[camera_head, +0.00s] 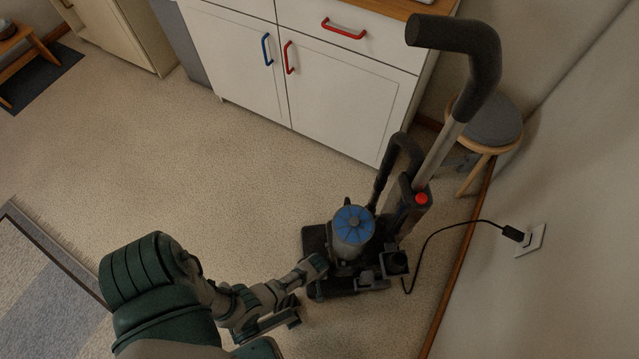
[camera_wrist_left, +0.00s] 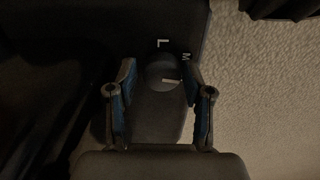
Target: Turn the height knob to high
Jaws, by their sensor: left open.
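The height knob (camera_wrist_left: 158,70) is a dark round dial on the dark vacuum base, seen in the left wrist view. Letters L and M are printed above and to its upper right. A pale pointer mark on it points right, a little below the M. No H is visible; the right finger covers part of that side. My left gripper (camera_wrist_left: 158,84) is open, with blue-padded fingers on either side of the knob; contact cannot be told. In the head view my left gripper (camera_head: 314,270) is low beside the upright vacuum cleaner (camera_head: 352,228). My right gripper is not in view.
The vacuum's handle (camera_head: 465,45) rises to the upper right. Its cord (camera_head: 440,232) runs to a wall outlet (camera_head: 531,240). A white cabinet (camera_head: 330,85) and a round stool (camera_head: 490,125) stand behind. Carpet (camera_head: 190,165) is clear to the left.

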